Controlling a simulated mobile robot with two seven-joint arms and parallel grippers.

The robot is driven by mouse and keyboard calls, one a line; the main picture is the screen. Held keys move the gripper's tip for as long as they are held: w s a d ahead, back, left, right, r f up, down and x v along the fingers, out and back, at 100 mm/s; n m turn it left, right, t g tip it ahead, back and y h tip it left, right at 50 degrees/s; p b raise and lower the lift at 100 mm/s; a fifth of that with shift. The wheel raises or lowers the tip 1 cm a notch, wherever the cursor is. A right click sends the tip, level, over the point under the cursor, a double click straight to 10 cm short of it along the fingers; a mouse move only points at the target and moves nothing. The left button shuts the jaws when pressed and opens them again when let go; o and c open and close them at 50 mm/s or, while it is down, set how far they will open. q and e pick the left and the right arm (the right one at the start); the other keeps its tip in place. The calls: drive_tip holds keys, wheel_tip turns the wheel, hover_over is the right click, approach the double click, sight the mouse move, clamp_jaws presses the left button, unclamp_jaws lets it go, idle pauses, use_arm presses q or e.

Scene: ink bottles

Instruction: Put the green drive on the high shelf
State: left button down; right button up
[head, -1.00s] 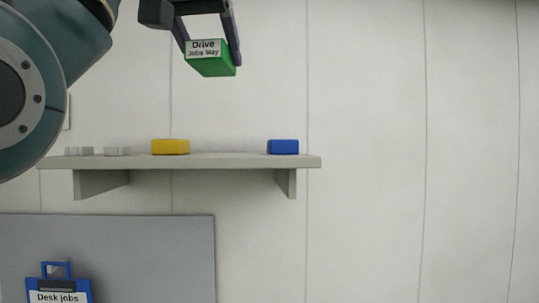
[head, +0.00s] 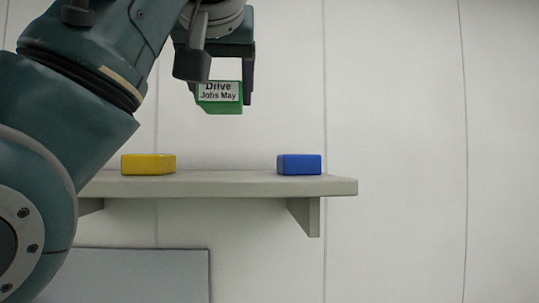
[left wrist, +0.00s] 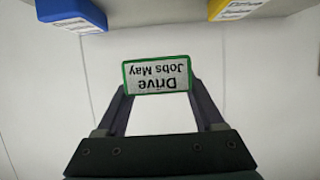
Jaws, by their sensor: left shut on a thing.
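The green drive (head: 220,96) has a white label reading "Drive Jobs May". My left gripper (head: 222,92) is shut on it and holds it in the air, above the shelf's height in the head view. In the left wrist view the drive (left wrist: 157,75) sits between the two fingertips (left wrist: 158,84), its label upside down. The high shelf (head: 235,186) is a pale board on brackets against the wall. The drive appears over the gap between the yellow and blue blocks. My right gripper is not in view.
A yellow block (head: 148,164) and a blue block (head: 299,164) stand on the shelf, with bare shelf between them. Both also show at the top of the left wrist view, blue (left wrist: 70,14) and yellow (left wrist: 236,8). A grey panel (head: 150,275) is below. My left arm hides the shelf's left end.

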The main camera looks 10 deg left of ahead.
sight(221, 177)
use_arm(q)
wheel_tip(221, 177, down, 9)
drive_tip(key=shift+r, duration=0.1)
idle(0.4)
